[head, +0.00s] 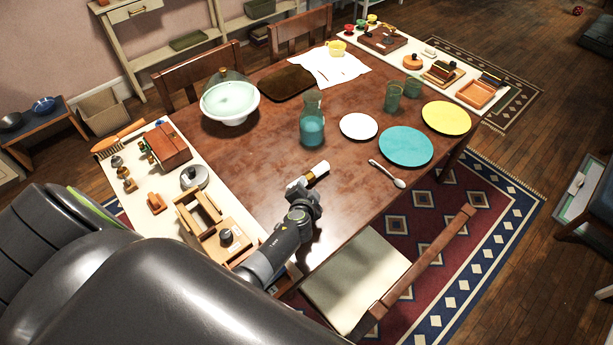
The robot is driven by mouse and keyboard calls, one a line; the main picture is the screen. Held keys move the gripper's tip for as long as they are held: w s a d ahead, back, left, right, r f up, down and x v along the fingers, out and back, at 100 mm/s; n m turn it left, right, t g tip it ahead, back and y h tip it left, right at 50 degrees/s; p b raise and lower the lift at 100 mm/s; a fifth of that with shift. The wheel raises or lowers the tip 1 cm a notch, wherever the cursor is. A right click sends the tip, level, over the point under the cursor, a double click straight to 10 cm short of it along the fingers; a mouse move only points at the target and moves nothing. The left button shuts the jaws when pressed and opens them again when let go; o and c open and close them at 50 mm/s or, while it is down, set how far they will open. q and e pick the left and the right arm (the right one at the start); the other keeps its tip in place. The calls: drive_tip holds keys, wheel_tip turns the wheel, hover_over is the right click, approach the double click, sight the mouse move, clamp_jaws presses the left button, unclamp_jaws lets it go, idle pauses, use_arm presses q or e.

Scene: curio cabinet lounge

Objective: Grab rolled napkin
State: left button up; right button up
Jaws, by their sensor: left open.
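The rolled napkin (319,170) looks like a small white roll with a tan or gold band near one end. It lies on the brown wooden table (262,160), near the front edge. My left gripper (303,181) is open, just to the lower left of the napkin, with its tips close to the roll's near end. I cannot tell whether they touch it. The gripper's own body hides part of the table beneath it. My right gripper is not in view.
A teal plate (406,146), a white plate (358,126), a spoon (388,174) and a glass bottle (312,122) stand right of and behind the napkin. A wooden caddy (212,232) is left of my gripper. A chair (356,280) stands in front. Table left of the bottle is clear.

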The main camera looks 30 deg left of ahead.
sight(311, 178)
use_arm(q)
drive_tip(key=shift+w+a+f, duration=0.1)
drive_tip(key=shift+w+f, duration=0.15)
drive_tip(key=shift+w, duration=0.25)
drive_tip(key=b+x, duration=0.1)
drive_tip(key=x, duration=0.3)
drive_tip(key=shift+s, duration=0.1)
drive_tip(key=shift+w+a+f, duration=0.1)
drive_tip(key=shift+w+f, duration=0.05)
drive_tip(key=shift+w, duration=0.15)
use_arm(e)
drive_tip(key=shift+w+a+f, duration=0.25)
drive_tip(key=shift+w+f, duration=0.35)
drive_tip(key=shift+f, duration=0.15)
use_arm(q)
drive_tip(key=shift+c, duration=0.2)
drive_tip(key=c, duration=0.6)
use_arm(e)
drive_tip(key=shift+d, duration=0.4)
